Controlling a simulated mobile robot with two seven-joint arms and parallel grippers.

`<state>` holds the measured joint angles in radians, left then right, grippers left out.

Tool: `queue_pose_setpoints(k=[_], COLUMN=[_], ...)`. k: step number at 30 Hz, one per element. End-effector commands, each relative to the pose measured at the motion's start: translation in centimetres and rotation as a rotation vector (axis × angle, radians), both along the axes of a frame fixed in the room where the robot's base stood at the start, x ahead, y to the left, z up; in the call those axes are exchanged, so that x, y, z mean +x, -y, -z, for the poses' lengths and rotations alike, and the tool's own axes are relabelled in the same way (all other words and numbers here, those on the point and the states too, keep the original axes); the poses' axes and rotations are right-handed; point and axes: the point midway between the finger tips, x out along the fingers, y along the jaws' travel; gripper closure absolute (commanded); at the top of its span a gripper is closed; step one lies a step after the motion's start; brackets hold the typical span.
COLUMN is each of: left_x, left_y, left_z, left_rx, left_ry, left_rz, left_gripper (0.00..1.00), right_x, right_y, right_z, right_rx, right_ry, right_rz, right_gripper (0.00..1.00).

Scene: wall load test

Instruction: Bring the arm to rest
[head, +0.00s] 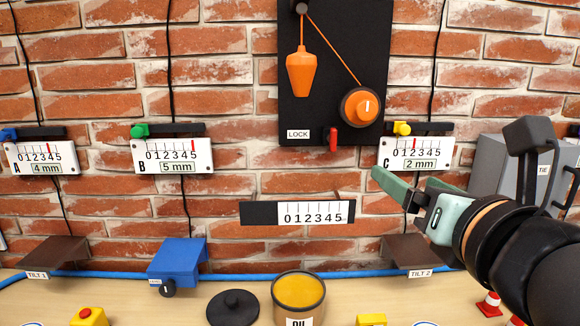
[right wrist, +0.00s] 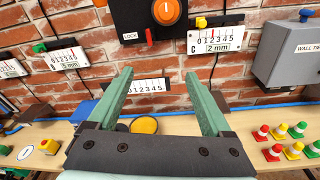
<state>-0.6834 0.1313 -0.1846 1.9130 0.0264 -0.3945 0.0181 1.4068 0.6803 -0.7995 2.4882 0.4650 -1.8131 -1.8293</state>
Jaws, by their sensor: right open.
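My right gripper (head: 395,188) reaches in from the right of the head view. Its green fingers are spread and hold nothing. In the right wrist view the same gripper (right wrist: 163,95) shows two green fingers apart, pointing at the brick wall. Beyond them is a dark bar with a white scale (head: 312,212), which also shows between the fingers in the right wrist view (right wrist: 148,86). The gripper appears apart from the wall and the gauges. My left gripper is in neither view.
Gauges A (head: 42,157), B (head: 172,155) and C (head: 413,153) hang on the wall. A black LOCK board (head: 330,115) carries an orange plumb weight (head: 301,73) and knob (head: 361,107). An OIL pot (head: 299,292) stands on the bench. Small cones (right wrist: 262,132) stand at right.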

Motion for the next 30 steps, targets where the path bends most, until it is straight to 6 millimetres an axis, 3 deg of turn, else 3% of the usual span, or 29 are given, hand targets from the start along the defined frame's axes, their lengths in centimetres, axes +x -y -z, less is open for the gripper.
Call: queue_pose_setpoints(k=[8,17,23,30], left_x=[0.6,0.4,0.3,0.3], left_y=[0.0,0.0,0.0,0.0], left_z=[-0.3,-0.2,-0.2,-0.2], left_rx=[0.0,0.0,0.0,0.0], left_ry=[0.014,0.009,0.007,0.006], left_rz=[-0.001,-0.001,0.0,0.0], left_gripper=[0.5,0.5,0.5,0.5], right_x=[1.4,1.0,-1.0,-5.9], right_y=[-1.6,-1.8,-0.9,1.4], right_z=[8.3,19.2,26.9,36.3], right_rx=[0.453,1.058,1.44,1.837], right_ry=[-0.236,-0.526,-0.671,-0.736], right_rz=[0.009,0.215,0.478,0.93], right_gripper=[0.16,0.16,0.16,0.16])
